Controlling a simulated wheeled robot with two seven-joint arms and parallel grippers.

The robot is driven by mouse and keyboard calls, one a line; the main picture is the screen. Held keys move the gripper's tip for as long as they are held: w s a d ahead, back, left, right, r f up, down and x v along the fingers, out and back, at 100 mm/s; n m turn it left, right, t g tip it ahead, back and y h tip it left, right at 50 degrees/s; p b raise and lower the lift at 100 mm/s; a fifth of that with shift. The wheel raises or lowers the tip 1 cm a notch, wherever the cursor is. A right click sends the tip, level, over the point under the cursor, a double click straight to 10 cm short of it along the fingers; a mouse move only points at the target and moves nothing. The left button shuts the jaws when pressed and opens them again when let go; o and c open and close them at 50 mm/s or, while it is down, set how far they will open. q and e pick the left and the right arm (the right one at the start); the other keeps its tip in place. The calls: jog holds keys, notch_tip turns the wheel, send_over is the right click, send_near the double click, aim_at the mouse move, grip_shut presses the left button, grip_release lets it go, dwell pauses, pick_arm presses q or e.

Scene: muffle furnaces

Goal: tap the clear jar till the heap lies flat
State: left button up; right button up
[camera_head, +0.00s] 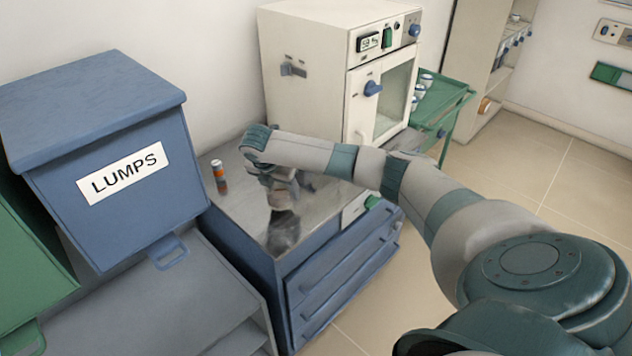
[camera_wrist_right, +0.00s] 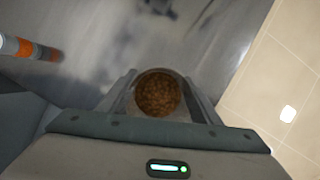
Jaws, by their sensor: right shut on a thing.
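The clear jar (camera_wrist_right: 157,93) shows from above in the right wrist view, with brown grains inside. The grains cover the whole round opening; from straight above I cannot tell whether they are heaped or flat. My right gripper (camera_wrist_right: 163,100) is shut on the jar, one finger on each side of it. In the head view my right gripper (camera_head: 281,188) points down over the metal worktop (camera_head: 245,212), and the jar is hard to make out there. I cannot tell whether the jar touches the worktop. My left gripper is not in view.
An orange-banded cylinder (camera_head: 219,176) stands on the worktop left of my right gripper. A cream furnace (camera_head: 325,85) stands behind. A blue bin marked LUMPS (camera_head: 110,150) is at the left. A green cart (camera_head: 450,100) is behind the furnace's right side.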

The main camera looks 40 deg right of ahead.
jog(key=shift+w+a+f, duration=0.1)
jog(key=shift+w+f, duration=0.05)
jog(key=shift+w, duration=0.1)
notch_tip(320, 180, down, 3)
jog(key=shift+f+b, duration=0.1)
jog(key=shift+b, duration=0.45)
jog(key=shift+c, duration=0.5)
jog(key=shift+r, duration=0.25)
jog(key=shift+r+p, duration=1.65)
jog(key=shift+p, duration=0.8)
jog(key=shift+f, duration=0.15)
